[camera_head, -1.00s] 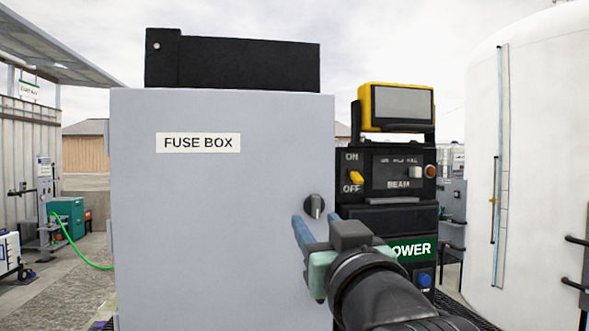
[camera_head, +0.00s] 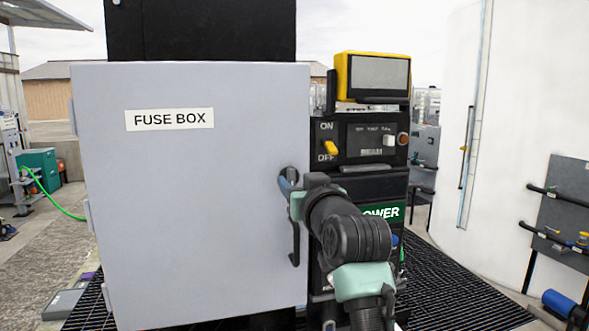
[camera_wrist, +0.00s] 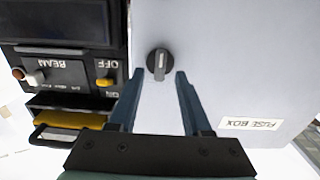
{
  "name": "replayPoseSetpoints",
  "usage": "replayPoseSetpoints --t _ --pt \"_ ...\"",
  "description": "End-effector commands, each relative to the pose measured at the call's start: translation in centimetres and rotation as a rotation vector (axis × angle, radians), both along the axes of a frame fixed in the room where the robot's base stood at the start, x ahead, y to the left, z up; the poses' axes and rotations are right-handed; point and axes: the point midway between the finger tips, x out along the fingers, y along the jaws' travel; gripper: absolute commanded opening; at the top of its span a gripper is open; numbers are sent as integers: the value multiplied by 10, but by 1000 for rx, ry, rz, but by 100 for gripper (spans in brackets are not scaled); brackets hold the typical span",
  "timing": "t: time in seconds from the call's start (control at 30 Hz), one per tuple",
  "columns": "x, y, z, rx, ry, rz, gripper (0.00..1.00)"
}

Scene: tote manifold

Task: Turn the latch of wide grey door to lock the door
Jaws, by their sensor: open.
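The wide grey door (camera_head: 190,235) with a "FUSE BOX" label fills the left-middle of the head view and looks shut. Its latch (camera_head: 291,172) is a small dark round knob near the right edge, partly hidden by my gripper (camera_head: 285,189). In the wrist view the latch (camera_wrist: 160,57) shows whole, its pale grip bar roughly upright in the picture. My gripper (camera_wrist: 159,75) is open, its two blue fingertips on either side of the latch's lower part, with gaps on both sides. I cannot tell whether the fingertips reach its depth.
A black panel (camera_head: 358,165) with a yellow switch (camera_head: 330,148) and a yellow-framed screen (camera_head: 378,76) stands right beside the door. A green "POWER" label is partly behind my arm. Black grating (camera_head: 450,290) covers the floor. A white tank (camera_head: 520,90) stands at right.

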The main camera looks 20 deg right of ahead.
Motion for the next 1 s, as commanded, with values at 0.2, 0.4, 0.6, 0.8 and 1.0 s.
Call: replayPoseSetpoints --t 0.2,0.4,0.6,0.8,1.0 --pt "16 0 1 2 0 1 49" --pt "20 0 0 0 -1 0 49" --pt "19 0 0 0 -1 0 43" --pt "19 0 0 1 -1 0 7" --pt "19 0 0 1 -1 0 0"
